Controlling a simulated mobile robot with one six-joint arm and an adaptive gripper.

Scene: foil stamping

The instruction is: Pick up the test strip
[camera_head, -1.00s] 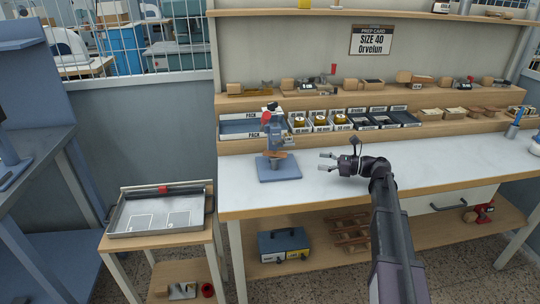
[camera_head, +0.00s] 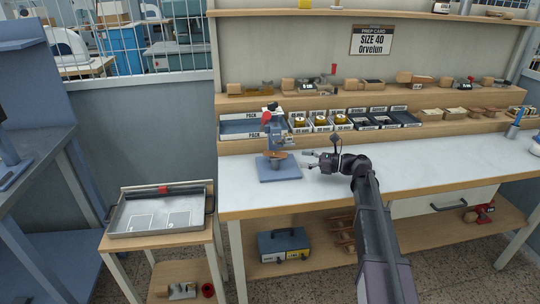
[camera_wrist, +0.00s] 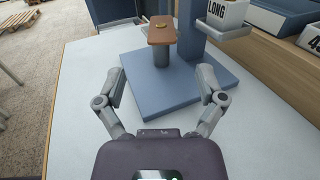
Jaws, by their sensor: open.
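A brown strip (camera_head: 276,155), which looks like the test strip, lies flat on the post of a small blue hand press (camera_head: 280,172) on the bench. In the wrist view the strip (camera_wrist: 161,35) carries a small gold piece at its far end, and the blue base plate (camera_wrist: 175,90) spreads below it. My gripper (camera_head: 309,159) is open and empty, just right of the press in the head view. In the wrist view my gripper (camera_wrist: 163,82) has its two fingers spread wide, with the strip ahead between their lines and apart from them. The upper press partly shows.
A white block marked LONG (camera_wrist: 225,12) hangs on the press, right of the strip. Labelled bins (camera_head: 340,122) line the back of the bench. A metal tray (camera_head: 160,212) stands on a side table at left. The white bench top (camera_head: 440,158) is clear to the right.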

